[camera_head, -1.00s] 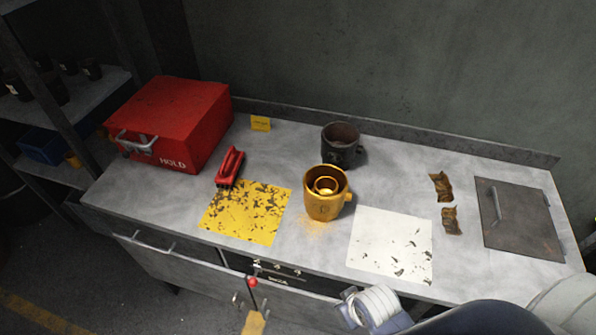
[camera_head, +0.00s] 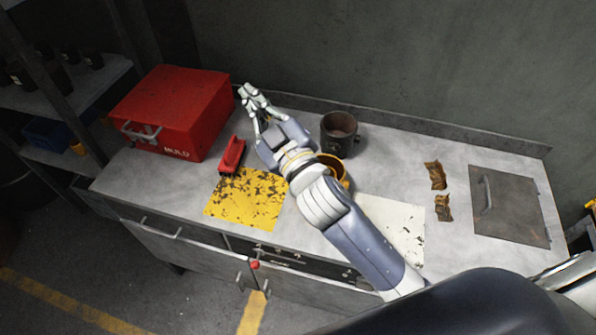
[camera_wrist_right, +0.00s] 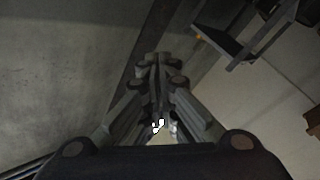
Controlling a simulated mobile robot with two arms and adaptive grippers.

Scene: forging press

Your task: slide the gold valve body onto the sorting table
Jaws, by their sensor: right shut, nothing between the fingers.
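The gold valve body (camera_head: 343,178), a cup-like piece, stands on the grey metal worktop (camera_head: 400,170). My right forearm and wrist cover most of it; only part of its rim and right side shows in the head view. My right gripper (camera_head: 246,92) reaches past it to the far left, above the back of the worktop beside the red box. Its fingers are shut and empty; they also show closed together in the right wrist view (camera_wrist_right: 157,62). I cannot tell which surface is the sorting table. My left gripper is not in view.
A dark cup (camera_head: 339,135) stands just behind the valve body. A red box (camera_head: 175,110), a red tool (camera_head: 232,155) and a worn yellow sheet (camera_head: 246,198) lie left. A white sheet (camera_head: 400,222), brown scraps (camera_head: 435,175) and a metal hatch (camera_head: 508,205) lie right.

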